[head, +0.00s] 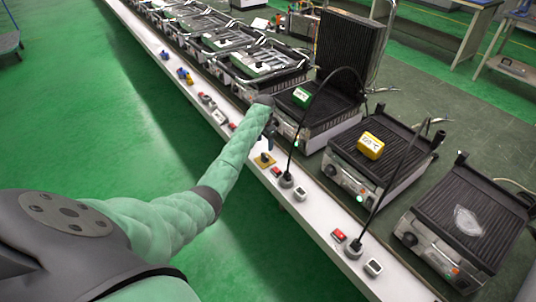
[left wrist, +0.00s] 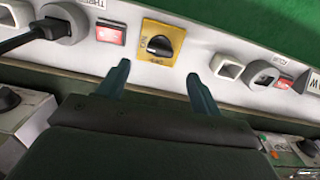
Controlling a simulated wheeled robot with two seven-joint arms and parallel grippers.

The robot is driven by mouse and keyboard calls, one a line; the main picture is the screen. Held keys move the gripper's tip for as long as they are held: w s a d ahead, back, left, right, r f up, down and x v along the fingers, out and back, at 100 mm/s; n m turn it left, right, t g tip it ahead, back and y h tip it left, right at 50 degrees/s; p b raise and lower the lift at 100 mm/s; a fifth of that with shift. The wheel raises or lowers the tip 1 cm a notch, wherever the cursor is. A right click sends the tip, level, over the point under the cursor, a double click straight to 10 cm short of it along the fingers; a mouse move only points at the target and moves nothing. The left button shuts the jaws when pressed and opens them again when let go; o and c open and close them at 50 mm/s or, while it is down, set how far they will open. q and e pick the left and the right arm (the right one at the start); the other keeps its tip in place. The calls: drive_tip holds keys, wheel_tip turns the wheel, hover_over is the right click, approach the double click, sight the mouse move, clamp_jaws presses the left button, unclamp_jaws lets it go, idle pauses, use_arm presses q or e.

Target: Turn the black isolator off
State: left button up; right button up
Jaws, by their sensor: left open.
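The black isolator is a black rotary knob on a yellow square plate (left wrist: 160,42) on the white panel, at the top middle of the left wrist view. In the head view it shows on the white ledge (head: 264,160), just below my left gripper (head: 269,130). In the left wrist view my left gripper (left wrist: 158,75) is open and empty. Its two fingers point at the panel, one on each side of the knob and apart from it. My right gripper is not in view.
Contact grills (head: 378,150) line the bench behind the ledge, with black cables. Green floor lies open at left.

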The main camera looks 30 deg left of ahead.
sight(265, 155)
use_arm(q)
drive_tip(key=shift+f, duration=0.5)
drive_tip(key=shift+f+p, duration=0.8)
drive_tip(key=shift+f, duration=2.55)
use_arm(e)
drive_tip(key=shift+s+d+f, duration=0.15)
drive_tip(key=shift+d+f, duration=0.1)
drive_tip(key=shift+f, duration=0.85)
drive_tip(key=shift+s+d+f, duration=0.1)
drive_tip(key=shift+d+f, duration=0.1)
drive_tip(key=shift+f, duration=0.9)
use_arm(q)
drive_tip(key=c, duration=1)
